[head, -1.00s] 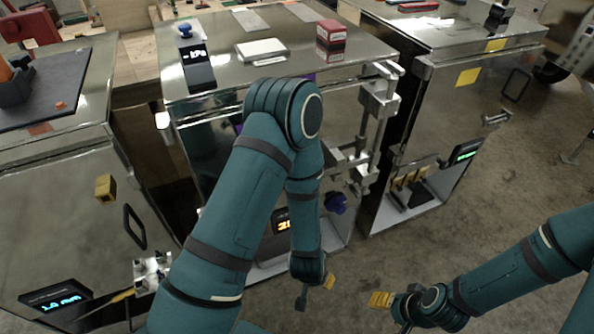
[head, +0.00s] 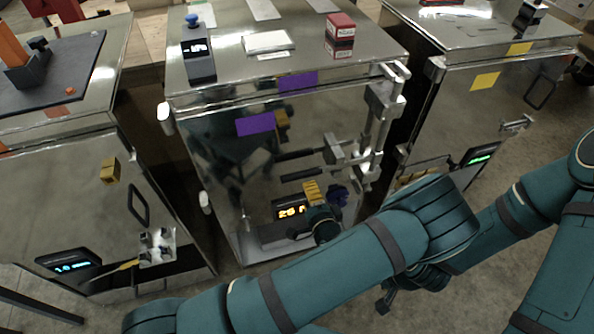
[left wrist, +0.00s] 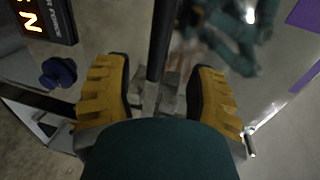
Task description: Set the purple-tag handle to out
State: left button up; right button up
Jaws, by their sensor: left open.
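The purple-tag cabinet stands in the middle, with a purple tag (head: 255,123) on its shiny door. Dark handle bars (head: 295,155) run left from metal latch blocks (head: 335,150) at the door's right side; one may be a reflection. My left gripper (head: 313,190) is at the latch, partly hidden by its wrist. In the left wrist view its open yellow fingers (left wrist: 158,90) lie either side of a dark handle bar (left wrist: 162,40); contact cannot be told. A metal block (left wrist: 165,95) shows between them. My right gripper (head: 385,300) is low at the right, its fingers unclear.
A blue knob (head: 338,195) and a lit display (head: 290,211) sit low on the door. A red box (head: 340,35) and a white box (head: 268,41) rest on top. Other cabinets stand close on either side.

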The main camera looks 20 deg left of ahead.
pick_arm(q)
jog(key=x, duration=1.1)
jog(key=shift+b, duration=0.4)
jog(key=shift+w+a, duration=0.1)
grip_shut()
